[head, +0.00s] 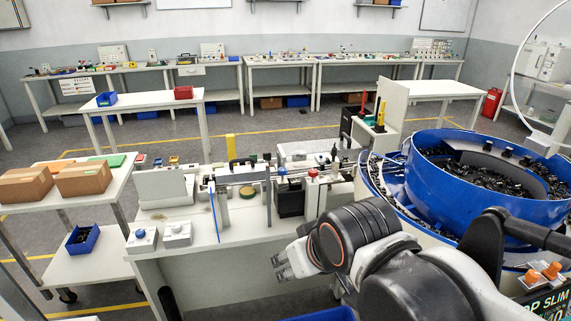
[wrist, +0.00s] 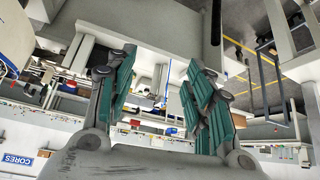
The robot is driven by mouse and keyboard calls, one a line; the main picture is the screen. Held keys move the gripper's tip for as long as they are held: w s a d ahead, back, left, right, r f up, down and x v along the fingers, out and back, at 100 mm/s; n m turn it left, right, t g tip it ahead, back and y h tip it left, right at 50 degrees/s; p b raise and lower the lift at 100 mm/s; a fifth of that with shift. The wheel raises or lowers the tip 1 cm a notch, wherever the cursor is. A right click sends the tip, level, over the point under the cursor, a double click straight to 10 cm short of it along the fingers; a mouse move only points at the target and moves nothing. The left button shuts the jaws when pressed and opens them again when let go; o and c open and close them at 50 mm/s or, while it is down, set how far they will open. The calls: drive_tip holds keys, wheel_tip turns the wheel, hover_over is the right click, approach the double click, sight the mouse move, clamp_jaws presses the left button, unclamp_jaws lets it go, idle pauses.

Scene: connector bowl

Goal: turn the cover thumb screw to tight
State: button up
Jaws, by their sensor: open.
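My gripper (head: 284,264) is open and empty in front of the workbench's front edge in the head view. In the wrist view my gripper (wrist: 160,68) shows its two green-padded fingers spread, with nothing between them. A linear feed track (head: 245,174) runs along the bench beyond the gripper, toward the bowl. The gripper is apart from all of these.
A large blue bowl (head: 419,184) full of black connectors stands at the right, close to my arm. Two control boxes (head: 177,233) sit at the bench's front left. Cardboard boxes (head: 84,177) and a blue bin (head: 82,239) are on a cart at left.

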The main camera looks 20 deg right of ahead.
drive_tip(key=w+d+r+n+g+p, duration=0.15)
drive_tip(key=w+r+n, duration=0.3)
drive_tip(key=w, duration=0.45)
drive_tip(key=w+d+r+n+g+p, duration=0.1)
drive_tip(key=w+d+r+n+p, duration=0.25)
drive_tip(key=w+r, duration=0.35)
drive_tip(key=w+d+r+n+g+p, duration=0.15)
drive_tip(key=w+r+n, duration=0.3)
drive_tip(key=w, duration=0.55)
drive_tip(key=n+g+p, duration=0.3)
drive_tip(key=n+p, duration=0.4)
drive_tip(key=n, duration=0.5)
hover_over(282, 169)
wheel_tip(282, 169, down, 11)
wheel_tip(282, 169, down, 13)
drive_tip(key=shift+f+b, duration=0.2)
drive_tip(key=shift+b, duration=0.15)
drive_tip(key=c, duration=1.1)
